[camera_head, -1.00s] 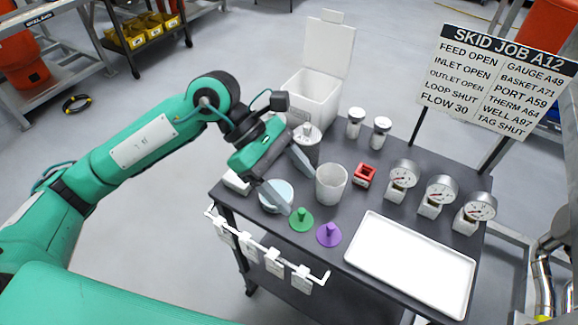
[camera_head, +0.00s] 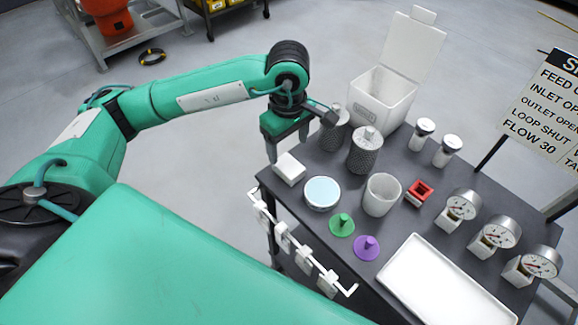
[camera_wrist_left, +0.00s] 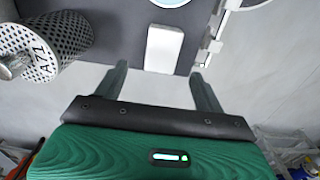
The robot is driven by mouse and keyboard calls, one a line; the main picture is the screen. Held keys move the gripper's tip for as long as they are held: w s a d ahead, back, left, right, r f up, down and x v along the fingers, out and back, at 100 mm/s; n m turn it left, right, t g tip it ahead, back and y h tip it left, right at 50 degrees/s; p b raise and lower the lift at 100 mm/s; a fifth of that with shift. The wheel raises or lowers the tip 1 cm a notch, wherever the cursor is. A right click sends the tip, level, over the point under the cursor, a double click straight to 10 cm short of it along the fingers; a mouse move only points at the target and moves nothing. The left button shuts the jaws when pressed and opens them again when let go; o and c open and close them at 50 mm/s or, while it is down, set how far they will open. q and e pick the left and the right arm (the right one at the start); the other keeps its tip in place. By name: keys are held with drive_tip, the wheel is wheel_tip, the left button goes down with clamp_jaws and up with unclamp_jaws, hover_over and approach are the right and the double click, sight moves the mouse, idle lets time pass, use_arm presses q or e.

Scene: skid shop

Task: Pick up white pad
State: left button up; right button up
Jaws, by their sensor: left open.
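The white pad (camera_head: 289,168) is a small white block on the dark table top, near its left corner, beside a round light-blue-topped dish (camera_head: 322,192). My left gripper (camera_head: 288,149) points down just behind and above the pad, its fingers apart. In the left wrist view the pad (camera_wrist_left: 164,48) lies beyond the fingertips, roughly centred between the two open fingers (camera_wrist_left: 158,71). Nothing is held. Whether the fingers reach down to the pad's height I cannot tell. My right gripper is out of view.
Two mesh canisters, the nearer (camera_head: 365,152), stand right of the gripper. A white lidded bin (camera_head: 383,100) is behind them. A white cup (camera_head: 381,195), green peg (camera_head: 341,225) and purple peg (camera_head: 367,248) stand nearby. A white tag rail (camera_head: 290,238) runs along the front edge.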

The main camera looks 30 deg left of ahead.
sight(289, 165)
use_arm(q)
drive_tip(key=shift+s+d+f, duration=0.1)
drive_tip(key=shift+s+f, duration=0.05)
drive_tip(key=shift+f, duration=0.75)
wheel_tip(289, 165, down, 3)
drive_tip(key=shift+s+d+f+p, duration=0.1)
drive_tip(key=shift+f+p, duration=0.1)
drive_tip(key=shift+p, duration=0.45)
drive_tip(key=shift+f, duration=0.4)
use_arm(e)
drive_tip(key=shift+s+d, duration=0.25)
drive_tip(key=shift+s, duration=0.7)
use_arm(q)
drive_tip(key=c, duration=1.1)
drive_tip(key=shift+o, duration=0.2)
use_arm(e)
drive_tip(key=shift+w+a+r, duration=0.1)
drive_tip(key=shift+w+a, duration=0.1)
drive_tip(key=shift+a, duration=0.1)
